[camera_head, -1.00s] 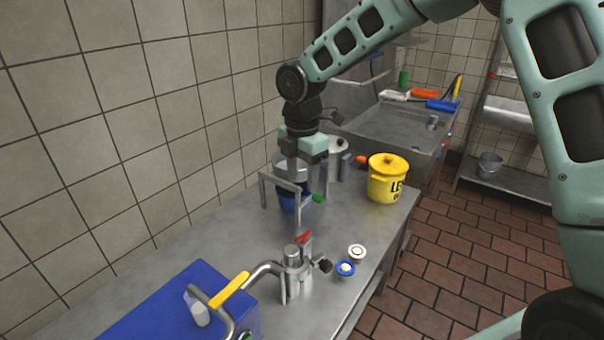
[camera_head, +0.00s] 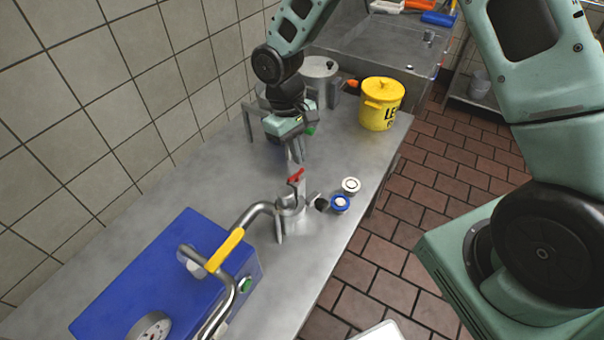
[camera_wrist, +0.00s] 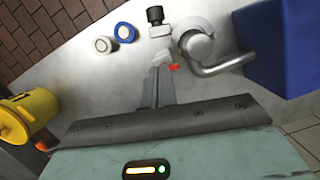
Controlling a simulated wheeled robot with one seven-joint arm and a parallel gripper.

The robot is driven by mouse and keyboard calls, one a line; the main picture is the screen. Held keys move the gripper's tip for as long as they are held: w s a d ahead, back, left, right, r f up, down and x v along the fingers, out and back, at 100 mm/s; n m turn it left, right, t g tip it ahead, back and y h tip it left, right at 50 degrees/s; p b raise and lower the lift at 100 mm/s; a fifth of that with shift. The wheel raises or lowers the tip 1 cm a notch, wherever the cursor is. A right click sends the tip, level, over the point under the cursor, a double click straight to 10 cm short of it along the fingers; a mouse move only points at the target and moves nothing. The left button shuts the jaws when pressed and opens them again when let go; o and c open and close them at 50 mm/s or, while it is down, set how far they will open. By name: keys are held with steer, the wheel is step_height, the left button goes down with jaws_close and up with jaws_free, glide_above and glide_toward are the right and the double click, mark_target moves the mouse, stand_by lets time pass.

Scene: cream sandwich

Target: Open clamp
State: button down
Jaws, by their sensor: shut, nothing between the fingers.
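The clamp shows as a small red lever (camera_head: 295,177) on top of a steel pipe fitting (camera_head: 291,212) in the middle of the table. In the wrist view the red lever (camera_wrist: 173,67) is partly hidden by my fingers, and the pipe fitting (camera_wrist: 196,44) lies just beyond them. My gripper (camera_head: 297,158) points down behind the red lever in the head view, shut and empty. In the wrist view its fingertips (camera_wrist: 162,72) appear close to the lever. I cannot tell whether they touch it.
A bent steel pipe (camera_head: 253,213) runs from the fitting to a blue box (camera_head: 150,270) with a yellow-handled lever (camera_head: 225,250). Two round caps, white (camera_head: 351,185) and blue (camera_head: 340,203), lie on the right. A yellow pot (camera_head: 381,104) stands behind near the table edge.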

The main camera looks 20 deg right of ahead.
steer(key=a+p+x, duration=0.1)
steer(key=p+x, duration=0.1)
steer(key=x, duration=0.8)
steer(key=shift+d, duration=0.5)
steer(key=shift+s+f+m, duration=0.1)
steer(key=shift+s+m, duration=0.1)
steer(key=shift+m, duration=0.2)
